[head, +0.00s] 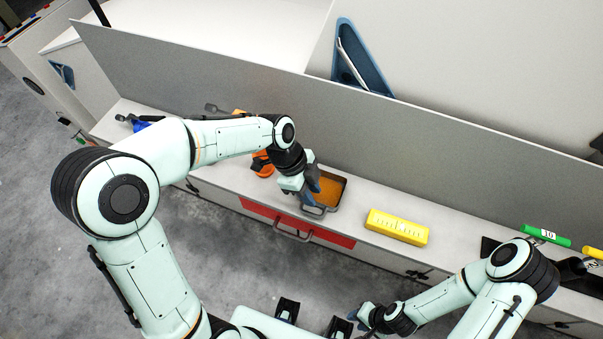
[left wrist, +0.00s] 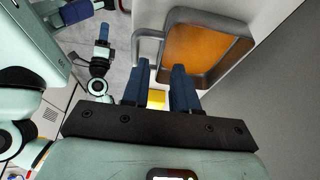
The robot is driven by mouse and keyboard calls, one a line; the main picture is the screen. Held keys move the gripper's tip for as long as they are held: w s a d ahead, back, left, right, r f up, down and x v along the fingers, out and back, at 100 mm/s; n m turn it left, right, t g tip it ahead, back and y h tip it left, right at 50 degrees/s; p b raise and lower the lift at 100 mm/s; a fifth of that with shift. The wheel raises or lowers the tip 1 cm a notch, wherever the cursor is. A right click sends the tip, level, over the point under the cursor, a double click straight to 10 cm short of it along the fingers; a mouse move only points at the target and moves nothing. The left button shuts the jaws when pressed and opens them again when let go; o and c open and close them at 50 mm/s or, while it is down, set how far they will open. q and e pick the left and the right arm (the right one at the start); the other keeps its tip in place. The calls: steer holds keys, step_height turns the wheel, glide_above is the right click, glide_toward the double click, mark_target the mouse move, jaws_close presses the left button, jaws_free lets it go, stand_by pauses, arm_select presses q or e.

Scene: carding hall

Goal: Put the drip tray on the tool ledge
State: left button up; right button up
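The drip tray (head: 343,188) is a grey rectangular pan with an orange-brown inside and a grey loop handle. It lies on a long pale ledge (head: 220,171) along the machine; I cannot tell whether this is the tool ledge. My left gripper (head: 312,199) is at the tray's handle side. In the left wrist view the tray (left wrist: 207,48) is just ahead, its handle beyond the fingers. These fingers (left wrist: 159,88) are apart, with nothing clearly gripped. My right gripper (head: 366,313) is low at the front, away from the ledge; its finger gap is unclear.
A yellow block (head: 397,227) stands right of the tray. Orange items (head: 262,165) lie left of it, partly behind my left arm. A red panel (head: 270,215) with a handle is below the ledge front. A grey upright panel (head: 200,85) rises behind. A green marker (head: 548,236) is far right.

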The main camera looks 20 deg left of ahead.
arm_select(q)
steer(key=v, duration=0.9)
steer(key=shift+s, duration=0.1)
